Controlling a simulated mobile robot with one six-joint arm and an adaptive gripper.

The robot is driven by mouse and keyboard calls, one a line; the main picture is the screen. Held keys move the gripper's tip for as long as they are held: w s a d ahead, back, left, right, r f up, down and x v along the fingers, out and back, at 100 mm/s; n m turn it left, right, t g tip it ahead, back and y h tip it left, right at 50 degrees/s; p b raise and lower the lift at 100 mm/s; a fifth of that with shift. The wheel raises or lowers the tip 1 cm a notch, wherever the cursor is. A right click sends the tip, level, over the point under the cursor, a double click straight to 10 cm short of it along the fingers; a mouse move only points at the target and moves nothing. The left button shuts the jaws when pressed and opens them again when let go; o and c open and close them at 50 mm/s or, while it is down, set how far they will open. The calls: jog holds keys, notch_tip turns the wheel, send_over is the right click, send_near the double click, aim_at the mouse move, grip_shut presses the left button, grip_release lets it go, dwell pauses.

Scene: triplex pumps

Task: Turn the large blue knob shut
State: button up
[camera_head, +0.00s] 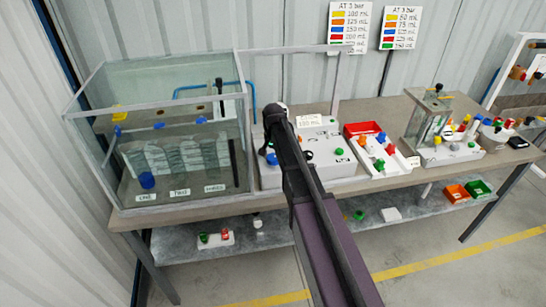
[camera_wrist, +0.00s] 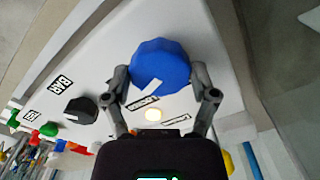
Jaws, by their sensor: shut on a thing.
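The large blue knob (camera_wrist: 160,62) is a faceted round knob with a white pointer mark on its face, mounted on a white panel (camera_wrist: 215,25). In the wrist view my gripper (camera_wrist: 160,78) has one finger on each side of it and is shut on it. In the head view the blue knob (camera_head: 271,159) shows at the left of the white pump panel (camera_head: 345,168), just left of my arm. My arm hides part of this panel and the fingertips there.
A black knob (camera_wrist: 80,110) sits beside the blue one on the panel. A glass tank (camera_head: 170,150) stands close at left. A red tray (camera_head: 365,128) with small parts and a smaller glass tank (camera_head: 430,120) stand at right on the bench.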

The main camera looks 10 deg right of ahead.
jog(key=n, duration=1.4)
jog(key=shift+w, duration=0.1)
dwell(0.4)
jog(key=o, duration=1)
jog(key=shift+d+m, duration=0.1)
jog(key=shift+m, duration=0.3)
